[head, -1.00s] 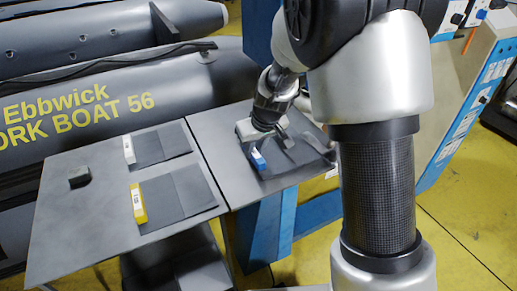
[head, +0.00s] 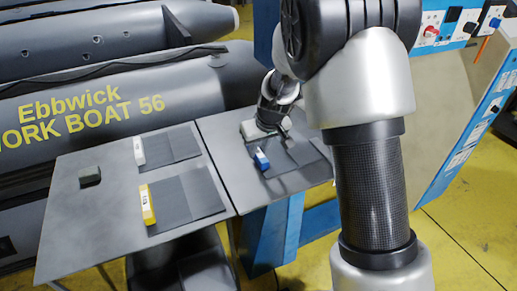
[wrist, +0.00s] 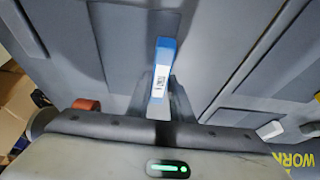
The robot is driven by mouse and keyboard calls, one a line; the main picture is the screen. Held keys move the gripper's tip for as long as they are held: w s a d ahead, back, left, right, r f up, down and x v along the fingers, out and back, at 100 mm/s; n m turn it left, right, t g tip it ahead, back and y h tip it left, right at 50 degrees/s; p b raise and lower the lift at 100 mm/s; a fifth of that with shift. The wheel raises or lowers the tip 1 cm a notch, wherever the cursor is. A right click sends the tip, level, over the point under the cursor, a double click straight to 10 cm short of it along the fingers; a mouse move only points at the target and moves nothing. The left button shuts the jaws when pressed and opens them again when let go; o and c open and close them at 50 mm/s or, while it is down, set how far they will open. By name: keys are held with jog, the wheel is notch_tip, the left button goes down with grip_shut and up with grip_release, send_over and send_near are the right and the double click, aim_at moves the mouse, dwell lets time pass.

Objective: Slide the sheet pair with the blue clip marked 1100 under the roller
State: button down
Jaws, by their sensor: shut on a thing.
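The blue clip (head: 262,160) sits at the left edge of a dark grey sheet pair (head: 300,152) on the right-hand table panel. In the wrist view the blue clip (wrist: 163,68) has a white label, too small to read surely. My gripper (wrist: 160,95) has its fingers on either side of the clip's near end and is shut on it. In the head view my gripper (head: 284,132) is low over the sheets and hides part of them. I cannot make out the roller for sure; my arm covers the area to the right.
On the left panel (head: 90,225) lie a sheet pair with a white clip (head: 139,151), one with a yellow clip (head: 147,204), and a small dark block (head: 90,176). A grey boat (head: 200,85) lies behind. A blue-edged panel (head: 465,130) stands at right.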

jog(key=c, duration=1.5)
grip_release()
jog(key=shift+r, duration=0.1)
jog(key=p+v, duration=0.1)
jog(key=v, duration=1.6)
jog(key=shift+r+p, duration=0.1)
jog(key=shift+p, duration=0.25)
jog(key=s+d+r+m+p, duration=0.1)
jog(key=s+d+r+p, duration=0.1)
jog(key=s, duration=0.6)
jog(key=s+d+r+m+t+h+p, duration=0.1)
jog(key=s+d+r+m+p, duration=0.1)
jog(key=s+r, duration=0.5)
jog(key=s+d+r+m+p, duration=0.1)
jog(key=s+d+r+p, duration=0.3)
jog(key=s, duration=0.5)
jog(key=shift+s+d+r+m+h, duration=0.3)
jog(key=shift+s+d+r+h, duration=0.1)
jog(key=shift+d+r, duration=0.15)
